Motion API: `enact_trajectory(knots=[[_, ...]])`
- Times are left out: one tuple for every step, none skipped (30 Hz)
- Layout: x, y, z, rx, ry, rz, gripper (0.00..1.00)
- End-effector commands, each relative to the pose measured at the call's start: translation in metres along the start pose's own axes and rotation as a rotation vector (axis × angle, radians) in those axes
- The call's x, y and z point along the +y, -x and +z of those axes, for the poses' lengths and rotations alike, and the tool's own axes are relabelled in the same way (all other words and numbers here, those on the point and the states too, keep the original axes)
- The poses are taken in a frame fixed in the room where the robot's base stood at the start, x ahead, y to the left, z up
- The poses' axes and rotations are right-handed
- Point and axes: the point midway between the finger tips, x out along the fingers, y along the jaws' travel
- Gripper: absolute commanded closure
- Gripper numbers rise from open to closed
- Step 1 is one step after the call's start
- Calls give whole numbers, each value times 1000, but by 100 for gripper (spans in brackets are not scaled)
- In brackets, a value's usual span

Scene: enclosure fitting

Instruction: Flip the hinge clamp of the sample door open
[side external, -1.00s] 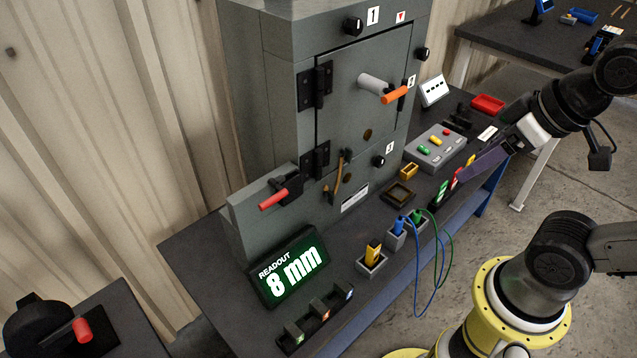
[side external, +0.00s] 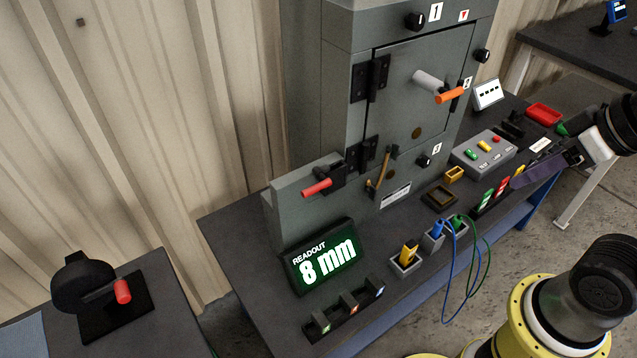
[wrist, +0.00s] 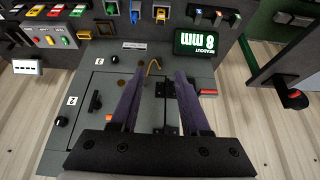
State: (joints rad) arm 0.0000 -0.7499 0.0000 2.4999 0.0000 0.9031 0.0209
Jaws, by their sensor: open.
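The sample door (side external: 405,95) is a grey panel, shut in the grey enclosure, with two black hinges (side external: 369,78) on its left edge. A black clamp with a red handle (side external: 317,187) sits on the low grey block beside the lower hinge; I take it as the hinge clamp. Its handle also shows in the wrist view (wrist: 207,92), just right of my right finger, with its body partly hidden. An orange-handled latch (side external: 449,95) is at the door's right edge. My gripper (wrist: 160,74) has its two purple fingers apart and empty, well off the enclosure in the side view.
A lit readout (side external: 322,262) showing 8 mm stands before the clamp block. A brown hook (side external: 384,168) hangs below the door. Sockets with blue and green cables (side external: 438,232) and a button panel (side external: 483,150) stand on the bench. Another red-handled device (side external: 122,290) is on a side table.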

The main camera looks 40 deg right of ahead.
Motion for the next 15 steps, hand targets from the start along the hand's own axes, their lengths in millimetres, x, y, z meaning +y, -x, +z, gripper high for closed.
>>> enact_trajectory(knots=[[0,1,1,-6,-26,2,65],[1,4,-3,0,-47,4,70],[1,12,-11,15,-78,6,77],[2,17,-19,22,-99,8,83],[2,21,-27,23,-119,9,88],[0,26,-40,22,-140,9,95],[-1,28,-50,18,-154,8,100],[-3,31,-61,13,-166,7,100],[-6,34,-76,7,-179,5,100],[-9,35,-86,-1,-186,3,100],[-12,35,-96,-8,-193,1,100],[-17,36,-109,-15,-201,-2,100],[-21,35,-118,-24,-203,-3,100],[-25,34,-127,-32,-206,-4,100],[-31,32,-139,-42,-208,-5,100]])
